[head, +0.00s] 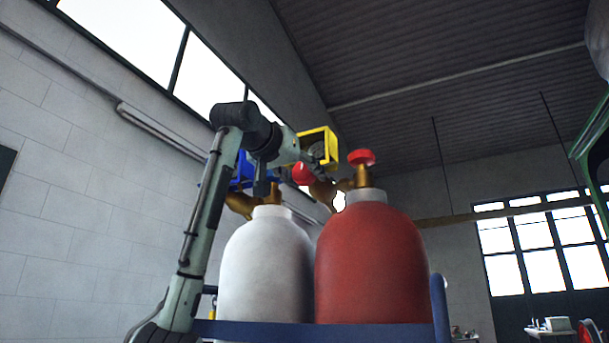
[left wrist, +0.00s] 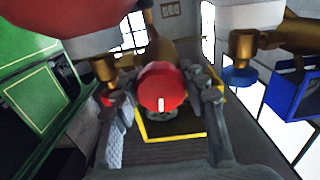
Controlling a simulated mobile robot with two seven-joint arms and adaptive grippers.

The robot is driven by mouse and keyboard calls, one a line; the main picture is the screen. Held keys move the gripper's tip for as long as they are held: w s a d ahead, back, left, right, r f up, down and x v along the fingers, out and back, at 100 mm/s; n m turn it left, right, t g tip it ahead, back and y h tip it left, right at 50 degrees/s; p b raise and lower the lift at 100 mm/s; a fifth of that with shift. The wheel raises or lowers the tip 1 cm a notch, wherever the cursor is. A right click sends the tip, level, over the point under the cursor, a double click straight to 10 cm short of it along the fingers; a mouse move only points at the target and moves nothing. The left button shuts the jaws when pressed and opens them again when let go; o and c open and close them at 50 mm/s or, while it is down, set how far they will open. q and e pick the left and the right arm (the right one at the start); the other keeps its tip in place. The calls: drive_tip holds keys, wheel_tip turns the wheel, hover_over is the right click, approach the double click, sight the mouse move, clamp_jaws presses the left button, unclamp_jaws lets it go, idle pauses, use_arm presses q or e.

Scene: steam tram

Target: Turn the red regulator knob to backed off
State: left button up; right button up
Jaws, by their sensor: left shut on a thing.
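The red regulator knob (left wrist: 162,88) has a white mark on its face, pointing toward the bottom of the left wrist view. It sits on a brass regulator with a yellow-framed gauge box (left wrist: 205,122) behind it. In the head view the knob (head: 303,173) is partly covered by my left arm. My left gripper (left wrist: 163,104) has a finger on each side of the knob and is shut on it. In the head view the left gripper (head: 318,160) is by the yellow box (head: 331,147), and its fingers are hard to make out. My right gripper is not in view.
A red cylinder (head: 370,265) with a red valve handwheel (head: 361,157) stands beside a white cylinder (head: 264,268) in a blue cart frame (head: 320,332). A blue regulator box (left wrist: 295,90) and a blue knob (left wrist: 239,76) are close by. A wall rises at the left.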

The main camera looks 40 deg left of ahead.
use_arm(q)
drive_tip(key=shift+d+n, duration=0.1)
drive_tip(key=shift+n, duration=0.5)
drive_tip(key=o, duration=1.2)
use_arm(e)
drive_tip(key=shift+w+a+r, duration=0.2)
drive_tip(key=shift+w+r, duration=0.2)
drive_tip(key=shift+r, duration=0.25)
